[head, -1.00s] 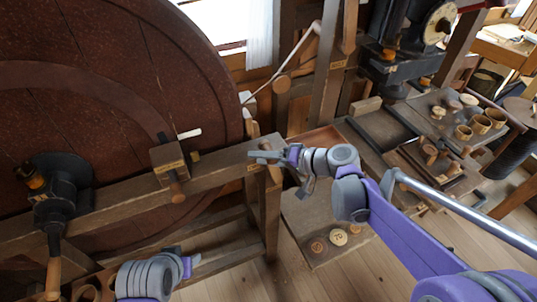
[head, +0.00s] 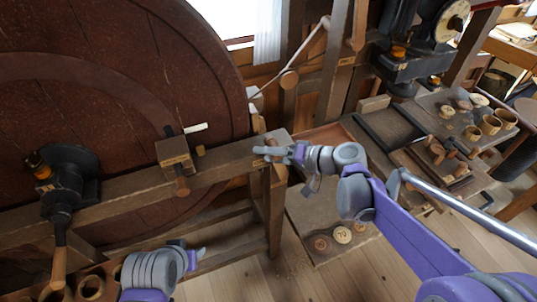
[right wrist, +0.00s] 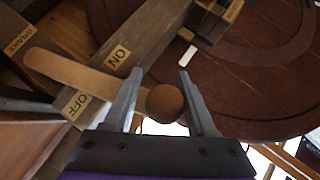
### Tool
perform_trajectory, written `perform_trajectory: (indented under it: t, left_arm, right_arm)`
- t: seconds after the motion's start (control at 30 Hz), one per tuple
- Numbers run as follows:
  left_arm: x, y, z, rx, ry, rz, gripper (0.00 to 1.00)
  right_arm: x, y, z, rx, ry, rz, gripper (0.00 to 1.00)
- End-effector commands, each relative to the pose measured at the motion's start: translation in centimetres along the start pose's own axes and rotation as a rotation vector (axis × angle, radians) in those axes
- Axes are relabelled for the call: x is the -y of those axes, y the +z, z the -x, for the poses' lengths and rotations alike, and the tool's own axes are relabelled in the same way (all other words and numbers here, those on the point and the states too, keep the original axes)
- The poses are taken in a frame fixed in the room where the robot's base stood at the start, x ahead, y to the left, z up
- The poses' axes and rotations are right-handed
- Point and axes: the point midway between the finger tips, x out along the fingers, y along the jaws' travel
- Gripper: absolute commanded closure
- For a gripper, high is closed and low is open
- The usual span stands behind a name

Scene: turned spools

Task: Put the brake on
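The brake lever (right wrist: 75,72) is a flat wooden bar with a round brown knob (right wrist: 165,103) at its end. In the right wrist view it lies across the beam, between the ON label (right wrist: 118,57) and the OFF label (right wrist: 77,104). A BRAKE label (right wrist: 20,40) is at the upper left. My right gripper (right wrist: 160,78) is open, with one finger on each side of the knob; I cannot tell whether they touch it. In the head view, my right gripper (head: 268,152) is at the beam's right end. My left gripper (head: 192,256) is low, apart from the lever.
A large dark red wheel (head: 110,110) fills the left behind the wooden beam (head: 225,165). A wooden block (head: 175,157) with a peg sits on the beam. A black crank fitting (head: 70,180) is at the left. Trays with cups (head: 490,124) stand at the right.

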Motion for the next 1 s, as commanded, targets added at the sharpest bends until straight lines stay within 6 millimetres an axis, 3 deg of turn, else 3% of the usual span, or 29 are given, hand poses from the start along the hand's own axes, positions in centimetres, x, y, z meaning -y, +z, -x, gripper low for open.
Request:
perform_trajectory:
  t: [0.17, 0.5, 0.7, 1.0]
  left_arm:
    - [0.0, 0.0, 0.0, 0.0, 0.0, 0.0, 0.5]
    - [0.0, 0.2, -0.1, 0.002, 0.0, 0.0, 0.5]
    - [0.0, 0.2, -0.2, 0.002, 0.0, 0.0, 0.5]
    - [0.0, 0.2, -0.2, 0.002, 0.0, 0.0, 0.5]
  right_arm:
    - [0.0, -0.1, 0.8, -0.002, 0.001, -0.001, 0.44]
    - [-0.1, -0.1, 7.2, -0.004, 0.002, -0.002, 0.44]
    - [-0.1, 0.0, 10.0, -0.003, 0.002, -0.002, 0.44]
    - [0.0, 0.0, 10.9, 0.0, 0.0, 0.0, 0.44]
